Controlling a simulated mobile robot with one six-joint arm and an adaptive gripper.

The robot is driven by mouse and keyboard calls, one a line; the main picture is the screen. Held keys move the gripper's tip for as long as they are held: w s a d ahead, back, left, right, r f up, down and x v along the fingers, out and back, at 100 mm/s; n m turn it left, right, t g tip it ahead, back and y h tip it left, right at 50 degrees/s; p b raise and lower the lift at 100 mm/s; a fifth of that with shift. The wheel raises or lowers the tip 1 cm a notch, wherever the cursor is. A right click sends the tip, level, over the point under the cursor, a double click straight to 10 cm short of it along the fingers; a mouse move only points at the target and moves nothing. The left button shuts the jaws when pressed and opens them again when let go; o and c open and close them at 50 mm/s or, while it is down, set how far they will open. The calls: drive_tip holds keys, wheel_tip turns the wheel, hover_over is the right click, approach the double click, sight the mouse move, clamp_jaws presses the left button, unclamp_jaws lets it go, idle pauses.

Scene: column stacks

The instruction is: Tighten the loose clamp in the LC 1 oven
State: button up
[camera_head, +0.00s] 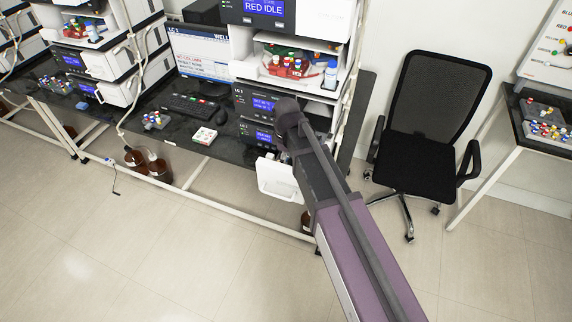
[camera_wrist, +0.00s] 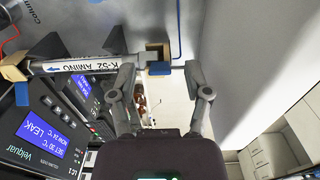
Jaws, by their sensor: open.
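In the wrist view, a pale column (camera_wrist: 88,66) labelled K-S2 AMINO crosses the upper left of the oven interior. A tan clamp (camera_wrist: 13,67) is at its left end. A tan block (camera_wrist: 155,48) with a blue piece (camera_wrist: 159,69) is at its right end. My gripper (camera_wrist: 160,72) is open, with one fingertip on each side of the blue piece; contact cannot be told. The oven display (camera_wrist: 42,131) reads LEAK. In the head view, my arm reaches to the LC 1 stack and hides my gripper. The white oven door (camera_head: 277,179) stands open.
A black chair (camera_head: 433,110) stands to the right. Brown bottles (camera_head: 146,163) sit below. The floor in front is clear.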

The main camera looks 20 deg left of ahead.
drive_tip(key=shift+f+b, duration=0.35)
drive_tip(key=shift+f, duration=0.25)
clamp_jaws()
